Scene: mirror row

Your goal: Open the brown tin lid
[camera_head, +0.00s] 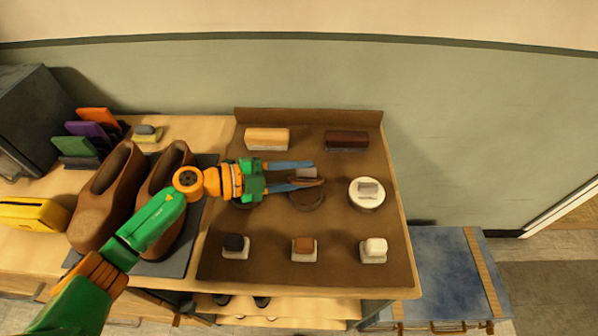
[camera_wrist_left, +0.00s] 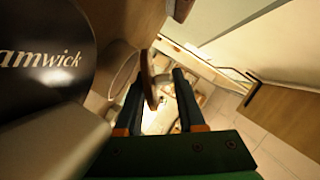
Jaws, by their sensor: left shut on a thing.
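The brown tin (camera_head: 307,201) stands on the brown mat, in the middle of the row of round tins. Its brown lid (camera_head: 311,182) is tilted above it at my left gripper (camera_head: 312,173). The gripper is shut on the lid, with a grey grip piece between its blue fingers. In the left wrist view the lid (camera_wrist_left: 149,80) shows nearly edge-on between the fingers. Whether its lower edge still touches the tin I cannot tell. My right gripper is not in view.
A white-topped tin (camera_head: 366,197) stands to the right. A black tin lid (camera_wrist_left: 45,50) with lettering is close beside the gripper. Two brushes (camera_head: 267,138) lie behind; several small blocks (camera_head: 304,247) stand in front. Brown shoes (camera_head: 102,200) stand left, under my arm.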

